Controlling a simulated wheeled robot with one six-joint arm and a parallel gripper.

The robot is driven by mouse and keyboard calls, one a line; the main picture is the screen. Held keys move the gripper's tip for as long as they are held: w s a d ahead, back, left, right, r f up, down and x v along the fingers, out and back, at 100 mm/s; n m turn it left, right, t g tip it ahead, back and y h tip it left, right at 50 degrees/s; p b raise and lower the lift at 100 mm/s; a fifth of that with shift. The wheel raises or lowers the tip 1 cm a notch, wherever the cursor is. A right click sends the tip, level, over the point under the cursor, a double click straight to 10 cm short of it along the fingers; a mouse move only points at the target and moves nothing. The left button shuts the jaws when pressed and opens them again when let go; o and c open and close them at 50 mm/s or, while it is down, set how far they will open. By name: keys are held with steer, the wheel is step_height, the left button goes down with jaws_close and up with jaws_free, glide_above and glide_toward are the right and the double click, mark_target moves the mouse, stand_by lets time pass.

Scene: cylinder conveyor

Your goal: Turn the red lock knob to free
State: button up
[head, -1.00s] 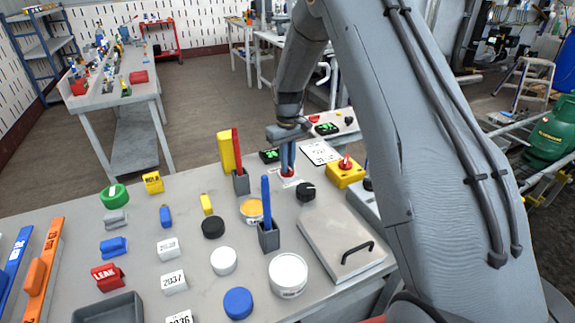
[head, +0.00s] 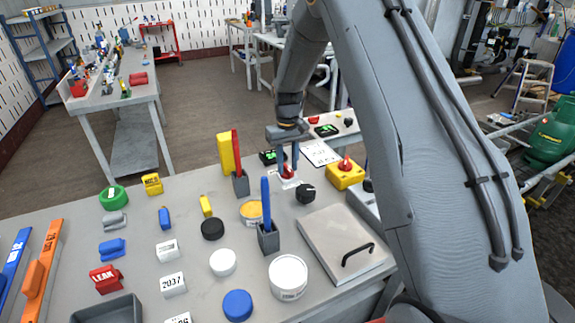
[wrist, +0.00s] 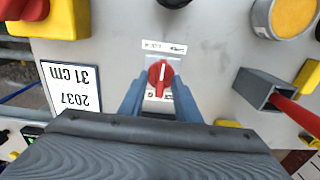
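The red lock knob (wrist: 160,76) sits on a pale plate on the bench, with its bar nearly upright in the wrist view, tilted slightly. It also shows in the head view (head: 287,173), partly hidden by a finger. Small labels lie above and below it in the wrist view; their text is too small to read surely. My gripper (wrist: 160,84) is open, with one blue-grey finger on each side of the knob. A narrow gap shows between knob and fingers. In the head view, my gripper (head: 288,161) points down at the knob.
A grey holder with a red rod (head: 240,184) stands to the left. A card marked 2037 (wrist: 72,88) lies beside the knob.

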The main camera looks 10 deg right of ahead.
mark_target(288, 168)
step_height(288, 168, up, 8)
steer(key=shift+f+b, duration=0.1)
steer(key=shift+b, duration=0.85)
